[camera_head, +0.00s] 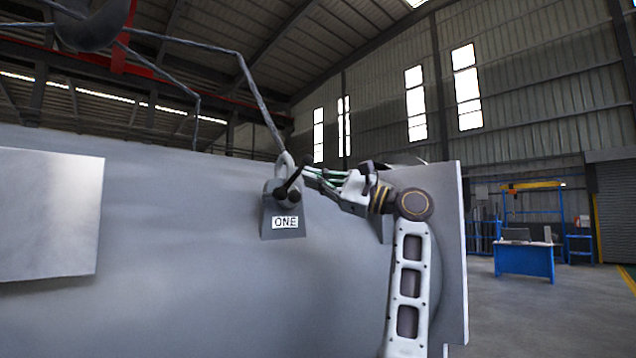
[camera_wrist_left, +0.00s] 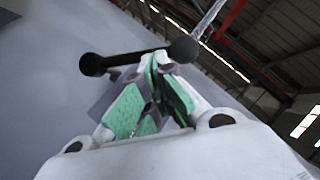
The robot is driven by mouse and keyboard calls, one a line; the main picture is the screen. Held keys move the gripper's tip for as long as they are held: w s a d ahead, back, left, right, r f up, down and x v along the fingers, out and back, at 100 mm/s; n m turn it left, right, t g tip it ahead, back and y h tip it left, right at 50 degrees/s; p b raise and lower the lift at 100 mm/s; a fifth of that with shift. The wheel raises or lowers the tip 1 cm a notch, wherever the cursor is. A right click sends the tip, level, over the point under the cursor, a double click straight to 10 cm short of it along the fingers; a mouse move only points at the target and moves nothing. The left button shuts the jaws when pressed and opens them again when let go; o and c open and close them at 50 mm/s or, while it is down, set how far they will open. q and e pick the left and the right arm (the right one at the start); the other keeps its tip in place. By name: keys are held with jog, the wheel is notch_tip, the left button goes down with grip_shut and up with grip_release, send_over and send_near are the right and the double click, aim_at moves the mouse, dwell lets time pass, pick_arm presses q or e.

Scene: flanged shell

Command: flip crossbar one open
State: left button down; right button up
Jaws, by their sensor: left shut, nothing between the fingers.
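Crossbar one is a short dark bar (camera_head: 291,184) with rounded knobs at its ends. It sits slanted at the top of a grey block (camera_head: 268,224) with a white "ONE" label (camera_head: 285,222). A pale shackle or ring (camera_head: 282,163) rises behind it. My left gripper (camera_head: 309,175) is just right of the crossbar, its fingers pointing left. In the left wrist view, the crossbar (camera_wrist_left: 135,61) lies across the fingertips of my left gripper (camera_wrist_left: 160,62). The fingers are shut with nothing between them. I cannot tell whether they touch the bar. My right gripper is out of view.
The block is fixed to a large grey shell wall (camera_head: 200,290), whose edge ends at the right. A cable (camera_head: 258,97) runs up from the ring. A pale flat panel (camera_head: 48,215) is at the left. A blue table (camera_head: 524,262) stands far off on open floor.

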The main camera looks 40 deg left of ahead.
aim_at(306, 164)
pick_arm(q)
jog(key=s+r+n+h+p, duration=0.2)
jog(key=r+n, duration=0.1)
jog(key=shift+s+a+r+n+g, duration=0.1)
jog(key=shift+s+a+n+g, duration=0.1)
jog(key=shift+n+g, duration=0.1)
jog(key=shift+s+a+r, duration=0.1)
jog(key=shift+s+r, duration=0.4)
jog(key=shift+s, duration=0.3)
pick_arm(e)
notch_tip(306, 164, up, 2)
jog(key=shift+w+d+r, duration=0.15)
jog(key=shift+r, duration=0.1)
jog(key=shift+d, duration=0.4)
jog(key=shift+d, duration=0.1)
